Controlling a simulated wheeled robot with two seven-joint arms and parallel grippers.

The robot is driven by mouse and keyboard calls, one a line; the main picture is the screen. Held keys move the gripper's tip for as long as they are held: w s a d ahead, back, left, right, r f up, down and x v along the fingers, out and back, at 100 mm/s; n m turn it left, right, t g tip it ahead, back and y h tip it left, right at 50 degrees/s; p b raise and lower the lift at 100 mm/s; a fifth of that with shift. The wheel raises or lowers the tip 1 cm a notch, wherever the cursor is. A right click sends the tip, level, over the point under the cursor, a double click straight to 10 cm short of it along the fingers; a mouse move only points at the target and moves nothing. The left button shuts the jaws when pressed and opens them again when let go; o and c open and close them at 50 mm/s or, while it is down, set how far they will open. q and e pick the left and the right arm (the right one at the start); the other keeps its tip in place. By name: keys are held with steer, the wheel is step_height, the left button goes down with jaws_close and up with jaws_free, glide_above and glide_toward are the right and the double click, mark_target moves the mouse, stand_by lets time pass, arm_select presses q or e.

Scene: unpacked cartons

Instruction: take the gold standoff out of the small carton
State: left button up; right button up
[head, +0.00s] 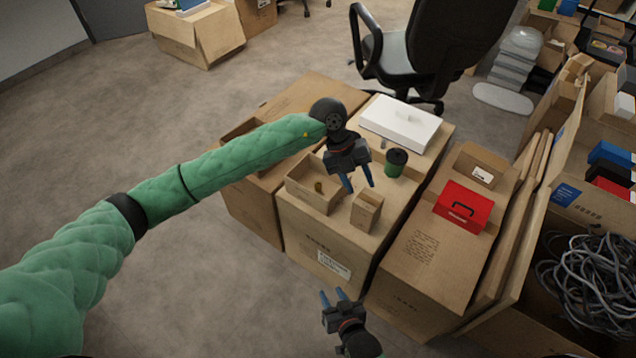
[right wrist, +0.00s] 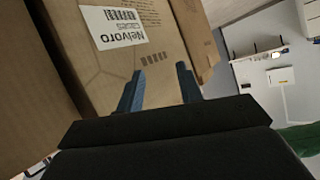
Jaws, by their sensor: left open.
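The small open carton (head: 303,197) stands on top of a large closed carton in the middle of the head view. The gold standoff (head: 318,187) shows as a small gold piece inside it, near its right part. My left gripper (head: 361,188) is open, above and to the right of the small carton, with blue fingers pointing down. Nothing shows between its fingers. My right gripper (head: 339,294) is low in front of the large carton, with its fingers apart and empty. In the right wrist view its fingers (right wrist: 160,88) point at the labelled carton face.
A small tan box (head: 366,212) stands right of the small carton, below my left fingers. A green cup with a dark lid (head: 395,165) and a white flat box (head: 405,122) stand behind. A red case (head: 461,206) lies on the right-hand carton.

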mark_target(318, 183)
arm_select(q)
steer(key=w+a+f+n+t+y, duration=0.1)
steer(key=w+a+f, duration=0.1)
steer(key=w+a, duration=0.1)
steer(key=w+a+f+n+t+y, duration=0.1)
steer(key=w+a+n+y, duration=0.1)
steer(key=w+a, duration=0.1)
steer(key=w+a+f+n+t+y+p, duration=0.1)
steer(key=w+a+f, duration=0.1)
steer(key=w+a, duration=0.1)
steer(key=shift+w+a+f+n+y, duration=0.35)
steer(key=shift+a+n+y, duration=0.05)
steer(key=shift+a, duration=0.1)
steer(key=shift+w+a+f, duration=0.1)
steer(key=shift+a+f, duration=0.05)
steer(key=shift+f, duration=3.7)
jaws_close()
arm_select(e)
steer(key=s+d+f+g, duration=0.1)
steer(key=s+f+g, duration=0.3)
steer(key=s+f, duration=0.3)
step_height(318, 183, down, 3)
steer(key=shift+s+d+f+g+h, duration=0.1)
steer(key=shift+s+d+g+h, duration=0.2)
steer(key=shift+h, duration=0.1)
